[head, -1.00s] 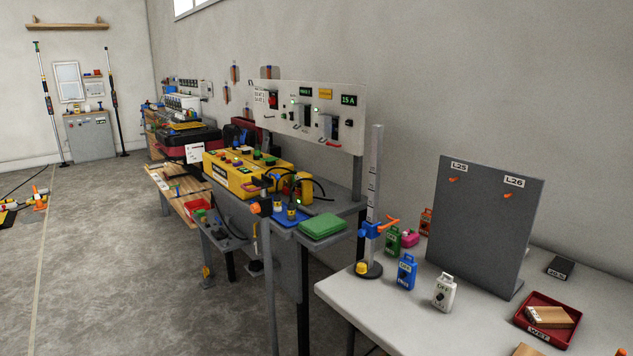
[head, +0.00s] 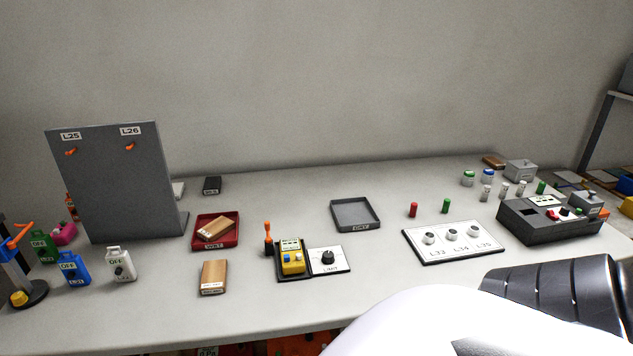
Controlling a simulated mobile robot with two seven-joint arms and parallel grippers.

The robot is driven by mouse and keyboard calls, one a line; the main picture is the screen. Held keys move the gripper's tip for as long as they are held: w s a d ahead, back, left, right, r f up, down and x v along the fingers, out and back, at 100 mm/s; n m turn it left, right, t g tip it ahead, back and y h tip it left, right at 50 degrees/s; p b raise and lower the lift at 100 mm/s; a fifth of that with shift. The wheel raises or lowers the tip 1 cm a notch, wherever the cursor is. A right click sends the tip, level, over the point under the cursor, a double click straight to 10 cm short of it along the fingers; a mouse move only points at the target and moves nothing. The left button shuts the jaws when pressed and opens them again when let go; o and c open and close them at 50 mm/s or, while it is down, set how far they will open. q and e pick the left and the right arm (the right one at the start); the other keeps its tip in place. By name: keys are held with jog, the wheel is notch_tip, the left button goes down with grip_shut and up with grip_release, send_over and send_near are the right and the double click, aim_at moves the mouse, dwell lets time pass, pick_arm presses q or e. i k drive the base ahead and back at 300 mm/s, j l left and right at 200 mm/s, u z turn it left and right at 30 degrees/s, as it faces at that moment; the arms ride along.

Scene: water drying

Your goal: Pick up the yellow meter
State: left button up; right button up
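The yellow meter (head: 292,258) sits on a small dark base near the middle of the table, in the head view. A white and dark arm part of mine fills the lower right, well to the right of the meter. Neither gripper's fingers show.
A grey board (head: 118,180) stands on the left. Tagged blocks (head: 120,265) stand before it. A red tray (head: 204,243) holds a wooden block; another block (head: 214,277) lies in front. A grey tray (head: 356,228), white socket panel (head: 453,258) and dark box (head: 550,228) are to the right.

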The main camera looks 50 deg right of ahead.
aim_at(291, 247)
jog(key=z, duration=1.5)
jog(key=l+u, duration=0.15)
jog(key=l, duration=1.4)
